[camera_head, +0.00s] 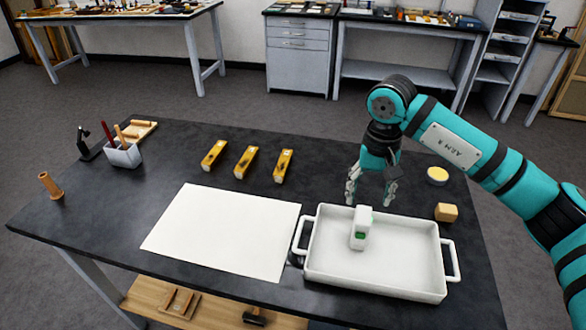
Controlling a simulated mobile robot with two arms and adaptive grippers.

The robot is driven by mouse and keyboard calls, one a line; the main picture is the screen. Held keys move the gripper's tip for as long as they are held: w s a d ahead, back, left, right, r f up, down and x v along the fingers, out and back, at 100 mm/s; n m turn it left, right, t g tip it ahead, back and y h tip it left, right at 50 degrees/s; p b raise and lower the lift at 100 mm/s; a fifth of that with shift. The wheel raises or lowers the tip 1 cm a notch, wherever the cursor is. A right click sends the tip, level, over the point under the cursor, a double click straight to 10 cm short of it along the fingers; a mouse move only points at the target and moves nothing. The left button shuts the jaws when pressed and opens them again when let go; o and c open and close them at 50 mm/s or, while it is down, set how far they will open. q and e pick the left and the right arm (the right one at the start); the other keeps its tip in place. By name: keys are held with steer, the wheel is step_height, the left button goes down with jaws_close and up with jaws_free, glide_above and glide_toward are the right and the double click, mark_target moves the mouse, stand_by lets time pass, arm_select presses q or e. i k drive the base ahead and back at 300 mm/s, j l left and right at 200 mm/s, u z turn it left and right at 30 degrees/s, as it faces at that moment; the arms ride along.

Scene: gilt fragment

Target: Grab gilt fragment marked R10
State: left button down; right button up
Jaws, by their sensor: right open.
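Three gilt fragments lie in a row on the dark table (140,215): a left one (214,155), a middle one (245,161) and a right one (282,166). Each is a gold bar with dark marks on top. The marks are too small to read, so I cannot tell which is R10. My right gripper (369,196) points down, open and empty, near the back edge of the white tray. It is to the right of the right-hand fragment and apart from it. My left gripper is not in view.
The white tray (328,284) holds a white device (359,238) with a green patch. A white sheet (222,232) lies in front of the fragments. A tan block (446,212) and a round yellow-topped item (437,174) are at right. A pen cup (122,156) stands at left.

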mark_target(244, 164)
steer(key=i+j+u, duration=0.5)
steer(key=i+u, duration=0.2)
steer(key=i, duration=0.2)
